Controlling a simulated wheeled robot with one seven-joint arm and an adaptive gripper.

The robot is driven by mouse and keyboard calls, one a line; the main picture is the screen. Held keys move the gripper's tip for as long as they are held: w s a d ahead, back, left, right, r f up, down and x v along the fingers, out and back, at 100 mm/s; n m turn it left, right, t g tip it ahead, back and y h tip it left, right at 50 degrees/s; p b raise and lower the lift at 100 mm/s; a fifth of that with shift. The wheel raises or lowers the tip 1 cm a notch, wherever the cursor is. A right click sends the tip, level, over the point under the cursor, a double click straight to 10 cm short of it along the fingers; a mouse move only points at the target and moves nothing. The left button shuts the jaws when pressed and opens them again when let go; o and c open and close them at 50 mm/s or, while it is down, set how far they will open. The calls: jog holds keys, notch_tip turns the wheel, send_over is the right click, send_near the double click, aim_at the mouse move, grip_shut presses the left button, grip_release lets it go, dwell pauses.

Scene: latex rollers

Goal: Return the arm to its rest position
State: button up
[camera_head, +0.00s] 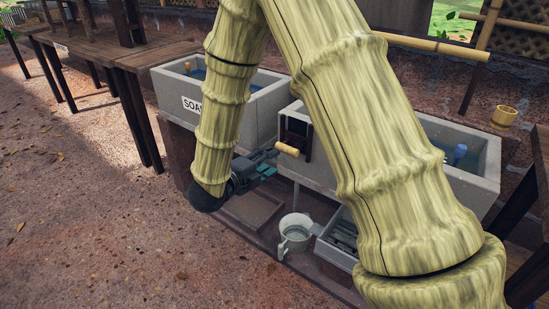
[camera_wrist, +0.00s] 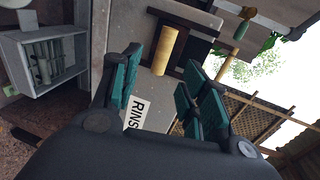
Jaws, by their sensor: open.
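My gripper (camera_head: 264,160) is low in front of the concrete basins, its fingers pointing right in the head view. Its teal-padded fingers stand apart in the wrist view (camera_wrist: 160,92), with nothing seen between the pads. My bamboo-textured arm fills the middle of the head view and hides part of the basins. A pale wooden cylinder (camera_head: 287,149) juts from a dark frame (camera_head: 296,132) on the basin front, just beyond the fingertips. The wrist view shows the cylinder (camera_wrist: 165,50) ahead of the fingers; I cannot tell whether they touch it.
The soap basin (camera_head: 170,84) and another basin (camera_head: 478,188) stand behind. A pale jug (camera_head: 295,233) and a grey crate (camera_wrist: 52,35) of rods are below. Dark tables (camera_head: 125,58) stand at left. A bamboo rail (camera_head: 435,46) crosses behind. Open ground (camera_head: 85,210) lies front left.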

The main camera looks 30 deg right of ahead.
jog(key=shift+s+a+r, duration=0.1)
jog(key=shift+s+a, duration=0.15)
jog(key=shift+a, duration=0.25)
notch_tip(320, 180, down, 14)
jog(key=s+a+r+n+t+y, duration=0.15)
jog(key=n+y, duration=0.25)
jog(key=n, duration=0.5)
jog(key=s+a+f+n+g+y, duration=0.2)
jog(key=s+a+f+n+y, duration=0.15)
jog(key=s+f+n, duration=0.6)
jog(key=s+a+f+n+g+y, duration=0.25)
jog(key=s+f+n+y, duration=0.35)
jog(key=s+f, duration=0.65)
jog(key=s+a+f+n+g+y, duration=0.1)
jog(key=s+a+f+n+g, duration=0.2)
jog(key=s+n, duration=0.65)
notch_tip(320, 180, up, 21)
jog(key=s+m+p, duration=0.2)
jog(key=m+p, duration=0.1)
jog(key=p, duration=2)
jog(key=shift+d+f, duration=0.15)
jog(key=shift+d, duration=0.25)
